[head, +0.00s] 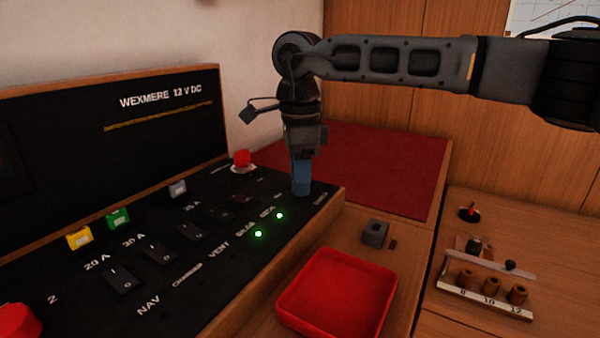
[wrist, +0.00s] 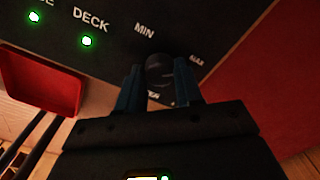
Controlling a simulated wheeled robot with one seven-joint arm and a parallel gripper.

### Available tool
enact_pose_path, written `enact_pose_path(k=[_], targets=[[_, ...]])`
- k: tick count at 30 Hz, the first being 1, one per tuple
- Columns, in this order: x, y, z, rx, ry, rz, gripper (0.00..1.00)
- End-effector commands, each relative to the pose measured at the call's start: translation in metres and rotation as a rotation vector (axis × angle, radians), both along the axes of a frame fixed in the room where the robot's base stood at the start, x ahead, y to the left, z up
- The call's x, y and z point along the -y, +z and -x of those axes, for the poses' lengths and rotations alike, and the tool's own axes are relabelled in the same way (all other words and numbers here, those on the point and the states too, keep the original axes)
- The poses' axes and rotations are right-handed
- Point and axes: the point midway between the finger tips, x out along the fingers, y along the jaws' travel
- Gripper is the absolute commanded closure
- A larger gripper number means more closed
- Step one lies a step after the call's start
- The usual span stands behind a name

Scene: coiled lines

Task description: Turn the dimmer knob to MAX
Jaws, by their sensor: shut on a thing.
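The dimmer knob (wrist: 159,72) is a dark round knob on the black panel, between the printed words MIN and MAX in the wrist view. My gripper (wrist: 160,88) has its two blue fingers on either side of the knob, shut on it. In the head view my gripper (head: 301,178) points straight down at the panel's far right corner, and its fingers hide the knob there. Which way the knob points is too dark to tell.
The black panel (head: 215,262) carries several switches, two lit green lights (head: 279,215) and a red button (head: 242,158) left of my gripper. A red tray (head: 338,295) and a small grey block (head: 375,232) lie in front. A dark red mat (head: 385,170) lies behind.

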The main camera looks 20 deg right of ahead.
Motion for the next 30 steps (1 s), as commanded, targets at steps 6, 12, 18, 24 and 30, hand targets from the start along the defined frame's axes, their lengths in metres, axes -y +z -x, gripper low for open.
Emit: enact_pose_path(k=[6,12,18,24,30], targets=[[0.0012,0.0013,-0.0002,0.000,-0.204,0.002,0.95],[0.0012,0.0015,-0.0005,0.002,-0.394,0.003,0.95],[0.0010,0.0013,-0.0005,0.003,-0.584,0.002,0.95],[0.0010,0.0014,-0.0004,0.001,-0.773,0.003,0.95],[0.0011,0.0008,-0.0004,0.002,-0.949,0.002,0.95]])
